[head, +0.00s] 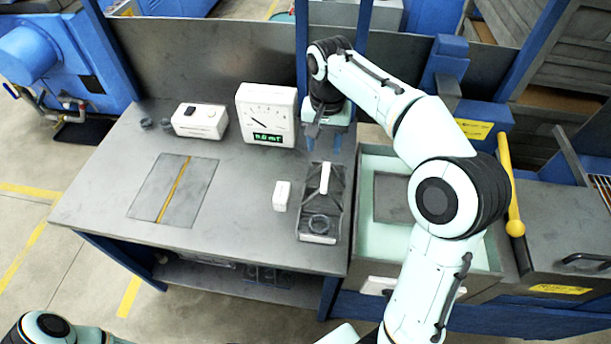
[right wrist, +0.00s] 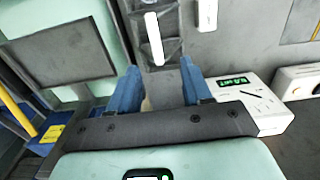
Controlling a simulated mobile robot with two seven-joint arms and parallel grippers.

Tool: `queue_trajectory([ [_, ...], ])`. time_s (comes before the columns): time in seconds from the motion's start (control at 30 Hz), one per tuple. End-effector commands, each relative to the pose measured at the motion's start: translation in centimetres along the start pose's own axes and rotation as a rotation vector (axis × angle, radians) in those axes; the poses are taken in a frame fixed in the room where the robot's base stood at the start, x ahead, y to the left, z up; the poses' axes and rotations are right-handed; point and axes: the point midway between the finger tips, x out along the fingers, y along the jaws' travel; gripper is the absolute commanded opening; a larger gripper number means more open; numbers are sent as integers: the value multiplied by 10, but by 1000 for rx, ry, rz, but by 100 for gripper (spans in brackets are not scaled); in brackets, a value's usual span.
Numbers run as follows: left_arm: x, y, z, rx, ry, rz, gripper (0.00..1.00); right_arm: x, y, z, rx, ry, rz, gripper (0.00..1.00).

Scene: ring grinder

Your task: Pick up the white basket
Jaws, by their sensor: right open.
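A narrow dark basket-like carrier (head: 310,195) with a white bar handle (head: 325,178) and a pale front edge lies on the grey table near its right edge. A dark ring sits in its near end. It is the closest match to the white basket; its body looks dark grey. The carrier also shows at the top of the right wrist view (right wrist: 172,48). My right gripper (head: 324,141) is open, with blue fingers pointing down just behind the carrier's far end, apart from the handle. The fingers show empty in the wrist view (right wrist: 158,88). My left gripper is out of view.
A small white block (head: 282,195) lies left of the carrier. A white gauge (head: 266,115) stands behind, close to my right gripper, with a white button box (head: 200,121) further left. A pale green basin (head: 382,160) adjoins on the right. The table's front middle is clear.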

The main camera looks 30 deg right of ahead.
Motion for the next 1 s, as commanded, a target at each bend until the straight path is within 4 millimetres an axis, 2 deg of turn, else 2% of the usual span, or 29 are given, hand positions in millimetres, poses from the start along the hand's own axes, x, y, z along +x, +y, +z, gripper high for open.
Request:
queue_trajectory([
  [0.17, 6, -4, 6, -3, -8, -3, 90, 15, 2, 2, 0, -5, 4, 49],
  [0.4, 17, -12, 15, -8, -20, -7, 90, 62, 2, 2, 0, -6, 4, 49],
  [0.5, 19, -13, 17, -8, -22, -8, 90, 76, 2, 1, 0, -5, 3, 49],
  [0.73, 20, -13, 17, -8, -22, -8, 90, 91, 4, 0, 1, -3, 2, 49],
  [1.0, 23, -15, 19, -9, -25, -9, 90, 129, 10, -3, 0, -4, 2, 49],
])
